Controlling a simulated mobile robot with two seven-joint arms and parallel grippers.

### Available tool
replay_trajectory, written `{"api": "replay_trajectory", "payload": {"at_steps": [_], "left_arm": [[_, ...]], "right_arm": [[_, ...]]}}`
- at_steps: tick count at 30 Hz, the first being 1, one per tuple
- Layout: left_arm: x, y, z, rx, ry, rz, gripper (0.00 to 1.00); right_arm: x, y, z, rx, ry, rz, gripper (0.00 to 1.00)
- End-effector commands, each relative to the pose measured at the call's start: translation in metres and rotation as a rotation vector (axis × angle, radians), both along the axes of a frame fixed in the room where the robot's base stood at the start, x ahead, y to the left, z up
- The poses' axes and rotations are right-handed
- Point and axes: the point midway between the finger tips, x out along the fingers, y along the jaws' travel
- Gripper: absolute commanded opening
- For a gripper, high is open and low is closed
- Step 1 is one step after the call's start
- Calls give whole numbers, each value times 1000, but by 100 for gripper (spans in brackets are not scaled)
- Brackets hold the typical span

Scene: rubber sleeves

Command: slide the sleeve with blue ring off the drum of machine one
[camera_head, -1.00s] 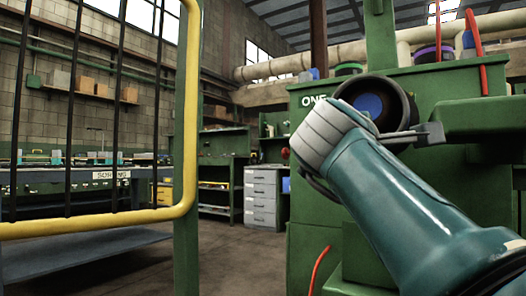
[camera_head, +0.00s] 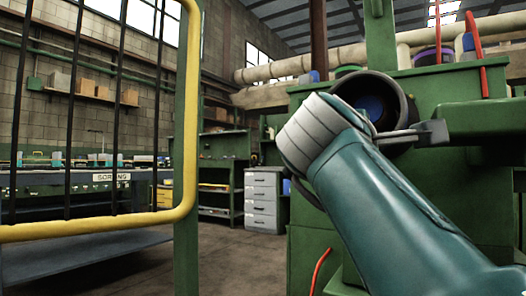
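Machine one (camera_head: 455,90) is the green machine at the right in the head view. A dark, round, hollow form (camera_head: 405,90) is at its front, with blue (camera_head: 371,106) inside. It is at the drum's place, but I cannot tell sleeve from drum there. My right arm, teal with a light grey wrist, comes in from the lower right and covers its lower left. A grey metal piece (camera_head: 425,132) lies between the wrist and a green beam. I cannot tell whether it is part of my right gripper. My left gripper is not in view.
A green-ringed item (camera_head: 347,70) and a purple-ringed item (camera_head: 432,54) are on top of the machine. A yellow-framed barred gate (camera_head: 188,120) stands at the left. A grey drawer cabinet (camera_head: 265,200) is behind. Bare floor (camera_head: 225,255) shows between gate and machine.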

Motion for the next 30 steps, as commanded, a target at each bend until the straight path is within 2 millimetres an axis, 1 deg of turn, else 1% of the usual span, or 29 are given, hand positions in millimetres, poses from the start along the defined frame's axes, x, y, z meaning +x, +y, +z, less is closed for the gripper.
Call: {"api": "replay_trajectory", "payload": {"at_steps": [11, 12, 21, 26, 27, 30], "left_arm": [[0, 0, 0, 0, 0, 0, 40], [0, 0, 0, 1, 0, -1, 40], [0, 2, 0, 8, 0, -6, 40], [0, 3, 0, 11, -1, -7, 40], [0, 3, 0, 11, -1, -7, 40], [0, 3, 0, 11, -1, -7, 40]], "right_arm": [[-4, 6, 1, 0, -4, 6, 0], [-4, 6, 1, 0, -4, 6, 14], [-4, 6, 0, 2, 1, 5, 48], [-4, 5, -1, 4, 2, 5, 48], [-4, 5, -5, 8, 12, 3, 50], [-4, 5, -5, 8, 10, 3, 50]]}}
